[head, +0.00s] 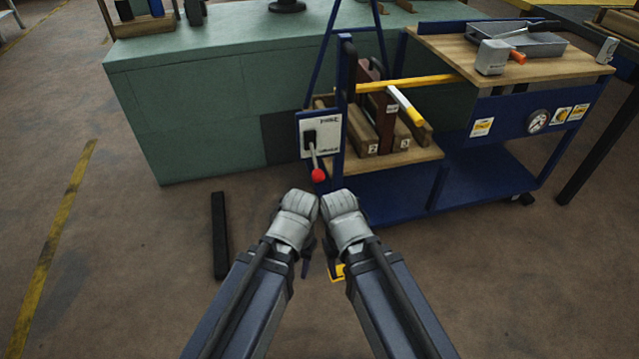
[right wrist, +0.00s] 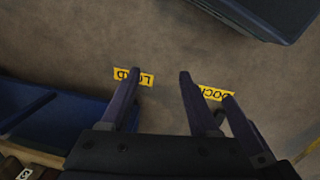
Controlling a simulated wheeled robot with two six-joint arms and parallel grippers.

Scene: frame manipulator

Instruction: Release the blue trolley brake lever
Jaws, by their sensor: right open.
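The blue trolley (head: 490,180) stands right of centre. A white plate (head: 333,132) is fixed to its left upright. The brake lever (head: 318,175) sits on this plate, its grey shaft slanting down from a dark slot to a red knob. The plate's small lettering is too blurred to read surely. My left gripper (head: 307,257) and right gripper (head: 332,257) point down side by side, below and nearer than the knob, apart from it. In the right wrist view my right gripper (right wrist: 159,74) is open and empty over floor. The left jaws are too hidden to judge.
Yellow floor labels (right wrist: 133,77) lie below my right gripper. A black bar (head: 219,235) lies on the floor at left. A green cabinet (head: 200,120) stands behind. The trolley carries wooden blocks (head: 385,120) and a grey tray (head: 525,40). The floor at left is mostly clear.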

